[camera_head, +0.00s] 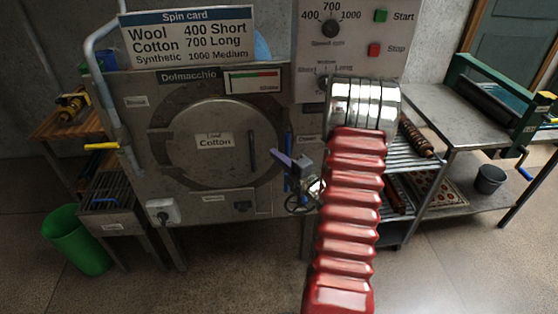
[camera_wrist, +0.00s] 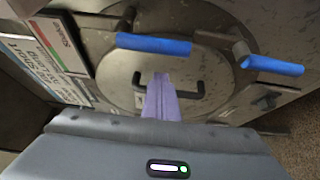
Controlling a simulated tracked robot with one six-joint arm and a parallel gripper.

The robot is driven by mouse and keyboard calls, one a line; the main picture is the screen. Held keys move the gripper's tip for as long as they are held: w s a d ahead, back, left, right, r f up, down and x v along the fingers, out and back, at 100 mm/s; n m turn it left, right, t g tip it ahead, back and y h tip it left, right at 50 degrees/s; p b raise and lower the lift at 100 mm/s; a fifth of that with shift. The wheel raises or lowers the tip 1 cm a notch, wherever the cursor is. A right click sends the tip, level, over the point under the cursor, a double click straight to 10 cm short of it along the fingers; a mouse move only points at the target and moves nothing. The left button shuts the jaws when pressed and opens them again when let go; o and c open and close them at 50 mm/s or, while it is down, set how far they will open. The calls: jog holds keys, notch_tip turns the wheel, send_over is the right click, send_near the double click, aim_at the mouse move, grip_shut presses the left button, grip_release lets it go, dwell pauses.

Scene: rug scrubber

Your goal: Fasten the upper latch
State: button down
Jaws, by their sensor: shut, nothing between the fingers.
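The grey machine's round door (camera_head: 212,143) is closed against its front and carries a label reading Cotton. Two blue-handled latches sit at its right rim. The upper latch (camera_head: 289,138) is partly hidden behind my gripper; in the wrist view its blue handle (camera_wrist: 153,44) lies at the left. The lower latch (camera_head: 287,178) shows at the right in the wrist view (camera_wrist: 272,65). Both handles run roughly upright along the rim. My gripper (camera_head: 283,157) has its purple fingers (camera_wrist: 162,98) shut and empty, in front of the door's right side. I see no contact with either latch.
The door's dark handle (camera_wrist: 170,88) lies beyond the fingers. A control panel (camera_head: 350,40) with a dial and buttons stands above right. A spin card (camera_head: 187,35) stands on top. A rack and metal table (camera_head: 450,110) stand right; a green bin (camera_head: 75,240) stands left.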

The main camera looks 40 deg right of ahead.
jog(key=shift+s+d, duration=0.3)
jog(key=shift+d, duration=0.4)
jog(key=shift+s+d, duration=0.3)
jog(key=shift+d, duration=0.35)
